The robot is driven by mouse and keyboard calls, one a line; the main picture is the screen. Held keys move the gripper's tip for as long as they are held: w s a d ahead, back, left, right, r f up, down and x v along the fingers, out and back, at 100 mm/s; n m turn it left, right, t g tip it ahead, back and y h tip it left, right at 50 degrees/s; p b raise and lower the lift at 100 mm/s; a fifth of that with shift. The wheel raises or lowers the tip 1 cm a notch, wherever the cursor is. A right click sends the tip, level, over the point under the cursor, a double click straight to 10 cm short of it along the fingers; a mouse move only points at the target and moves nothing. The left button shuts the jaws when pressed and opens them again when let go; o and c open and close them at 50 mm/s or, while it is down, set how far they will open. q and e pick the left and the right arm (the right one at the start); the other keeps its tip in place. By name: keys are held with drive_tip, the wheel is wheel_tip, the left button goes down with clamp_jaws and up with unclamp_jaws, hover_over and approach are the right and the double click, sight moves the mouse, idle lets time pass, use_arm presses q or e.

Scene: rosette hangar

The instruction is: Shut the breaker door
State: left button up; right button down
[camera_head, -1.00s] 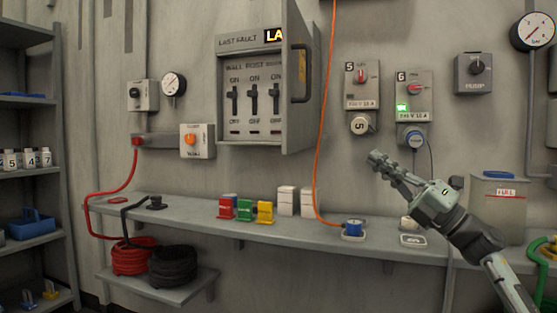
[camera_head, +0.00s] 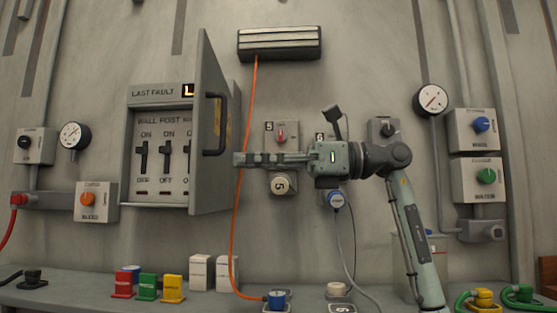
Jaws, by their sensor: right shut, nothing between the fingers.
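The breaker door (camera_head: 209,185) is a grey panel hinged at the right side of the breaker box (camera_head: 128,150). It stands open, swung out from the wall, with a dark bar handle (camera_head: 221,125) on its right-hand face. Inside the box several black switches show; the door partly covers the rightmost one. My right gripper (camera_head: 240,159) is shut and empty. Its fingers point left, and the tips are just right of the door's face near the handle's lower end. I cannot tell whether they touch it. My left gripper is not in view.
An orange cord (camera_head: 249,110) hangs from a grey wall unit (camera_head: 279,43) and passes behind my right fingers. Sockets and switch boxes sit on the wall behind my right arm. A shelf (camera_head: 90,301) below holds coloured blocks and plugs.

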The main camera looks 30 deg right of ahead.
sight(197, 161)
drive_tip(key=x, duration=0.5)
drive_tip(key=shift+w+a, duration=0.25)
drive_tip(key=shift+a, duration=0.05)
drive_tip(key=shift+a, duration=0.1)
